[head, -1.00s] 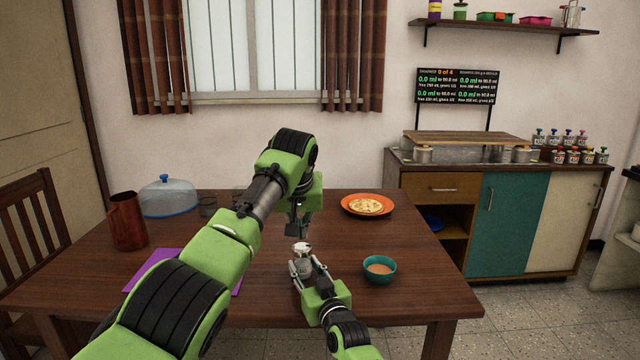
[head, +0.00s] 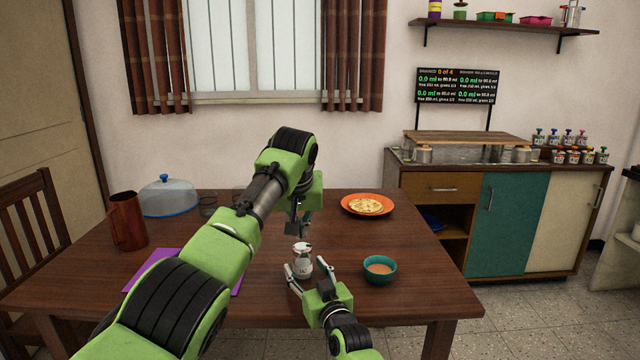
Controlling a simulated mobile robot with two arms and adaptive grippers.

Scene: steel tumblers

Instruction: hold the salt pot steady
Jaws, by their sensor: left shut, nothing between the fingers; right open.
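The salt pot (head: 302,262) is a small pale pot with a metallic top, standing upright on the brown wooden table (head: 410,252). My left gripper (head: 298,230) comes down from above and is just over the pot's top, shut with nothing in it; whether it touches the top I cannot tell. My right gripper (head: 301,278) is open at the pot's front, low by the table, with its fingers around the lower part or just in front of it. I cannot tell whether the fingers touch the pot.
A teal bowl (head: 380,277) stands close to the right of my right gripper. An orange plate with flatbread (head: 367,206) lies behind. A copper jug (head: 127,221), a domed dish (head: 169,197) and a purple mat (head: 150,265) are at left.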

